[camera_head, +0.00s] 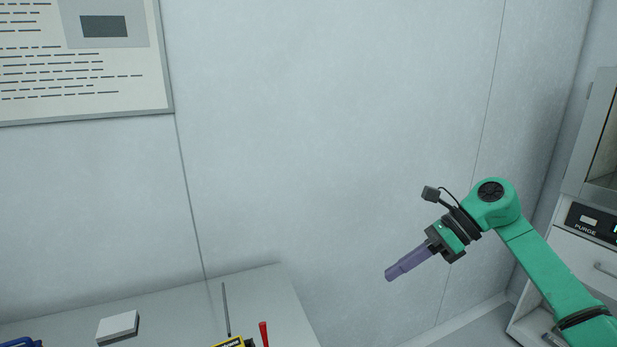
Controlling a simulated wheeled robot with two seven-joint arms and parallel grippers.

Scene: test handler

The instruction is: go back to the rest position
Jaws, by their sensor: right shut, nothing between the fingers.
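My right gripper (405,268) shows in the head view at the right of the middle, at the end of my green arm. Its purple-grey fingers are together and point down and left. Nothing shows between them. The gripper is in the air in front of the pale wall, to the right of the table and apart from it. My left gripper is not in the head view.
A grey table (262,292) is at the lower left. On it are a white-topped box (118,326), a thin grey rod (226,310), a red-handled item (263,334) and a yellow item (229,343). A cabinet marked PURGE (585,229) stands at the right. A printed board (80,98) hangs upper left.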

